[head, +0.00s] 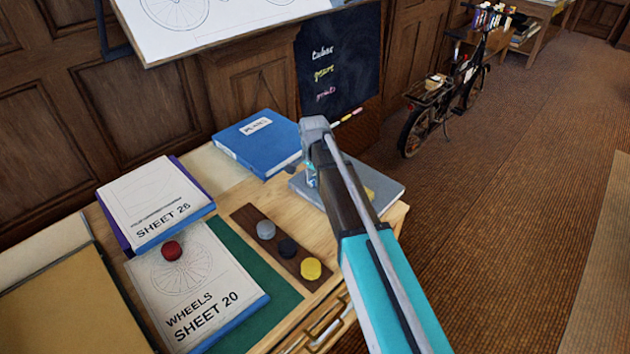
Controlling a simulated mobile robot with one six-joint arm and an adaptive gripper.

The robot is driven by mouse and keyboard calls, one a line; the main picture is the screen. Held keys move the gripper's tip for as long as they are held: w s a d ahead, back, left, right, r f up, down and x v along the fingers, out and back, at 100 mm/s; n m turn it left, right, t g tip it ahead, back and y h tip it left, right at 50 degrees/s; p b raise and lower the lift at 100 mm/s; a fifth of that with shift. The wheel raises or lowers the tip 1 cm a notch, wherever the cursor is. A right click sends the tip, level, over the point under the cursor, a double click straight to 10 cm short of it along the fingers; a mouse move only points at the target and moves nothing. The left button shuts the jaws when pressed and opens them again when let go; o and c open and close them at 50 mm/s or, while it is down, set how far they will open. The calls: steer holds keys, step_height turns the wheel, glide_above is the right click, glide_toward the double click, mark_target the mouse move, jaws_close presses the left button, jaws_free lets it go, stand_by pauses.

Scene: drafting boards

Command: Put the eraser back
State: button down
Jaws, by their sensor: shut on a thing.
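My gripper (312,178) points down over a grey flat slab (305,186) at the right end of the wooden desk. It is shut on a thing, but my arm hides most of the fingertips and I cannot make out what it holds. A bit of something yellow (370,193) shows on the slab, just right of my arm. I cannot pick out the eraser for sure. A brown wooden strip (244,214) left of my arm carries a grey round piece (266,230), a black one (288,248) and a yellow one (310,268).
A red round piece (172,250) sits on the Sheet 20 stack (205,290), beside the Sheet 26 stack (150,200). A blue book (258,142) lies behind the strip. A chalkboard (338,55) and a tilted drawing board (225,25) stand behind.

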steer(key=shift+f, duration=0.15)
steer(key=shift+c, duration=2.1)
jaws_free()
steer(key=shift+r, duration=0.2)
step_height(320, 180, up, 12)
steer(key=p, duration=1.2)
steer(key=s+d+n, duration=0.4)
steer(key=s+d, duration=0.4)
steer(key=s, duration=0.3)
steer(key=s+d+n, duration=0.5)
steer(key=s+d, duration=0.3)
steer(key=s, duration=0.3)
steer(key=shift+d, duration=0.35)
